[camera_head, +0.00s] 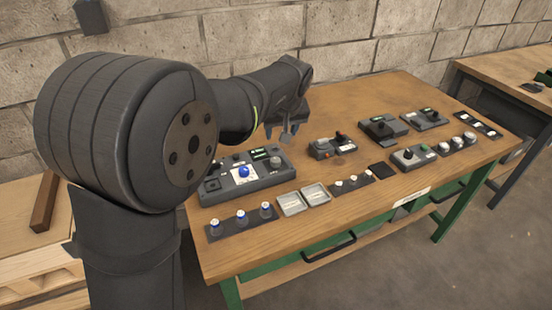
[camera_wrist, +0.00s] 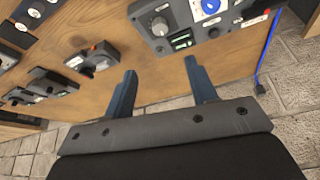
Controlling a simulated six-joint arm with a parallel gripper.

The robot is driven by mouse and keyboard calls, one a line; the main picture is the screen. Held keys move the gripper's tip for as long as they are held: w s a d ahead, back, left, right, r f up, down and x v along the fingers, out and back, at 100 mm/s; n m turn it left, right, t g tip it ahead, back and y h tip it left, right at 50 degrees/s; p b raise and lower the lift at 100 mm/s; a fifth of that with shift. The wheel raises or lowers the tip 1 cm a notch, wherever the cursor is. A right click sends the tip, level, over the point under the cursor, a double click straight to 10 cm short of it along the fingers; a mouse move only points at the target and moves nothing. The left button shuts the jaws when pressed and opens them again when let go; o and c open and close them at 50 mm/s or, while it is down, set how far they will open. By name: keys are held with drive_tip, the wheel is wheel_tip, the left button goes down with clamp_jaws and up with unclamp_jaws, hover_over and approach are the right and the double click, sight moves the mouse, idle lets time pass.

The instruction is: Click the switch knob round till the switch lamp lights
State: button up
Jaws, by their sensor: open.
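A dark grey control box (camera_head: 246,182) sits on the bench near my arm. It carries a blue knob (camera_head: 243,172) on a white plate, a grey round knob (camera_head: 275,162) and small green displays. Which knob is the switch knob, and whether a switch lamp is lit, I cannot tell. My gripper (camera_head: 288,130) is open and empty above the bench behind the box; its fingers (camera_wrist: 160,72) are apart from the knobs.
Other small control boxes stand to the right, including one with a black knob (camera_head: 382,128). Strips of loose knobs (camera_head: 240,222) and two grey trays (camera_head: 292,204) lie along the front. Bare wood (camera_head: 345,100) is clear at the back, before a block wall.

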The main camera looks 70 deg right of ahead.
sight(276, 160)
drive_tip(key=x, duration=1.7)
drive_tip(key=shift+w+d, duration=0.1)
drive_tip(key=shift+d, duration=0.05)
drive_tip(key=c, duration=1)
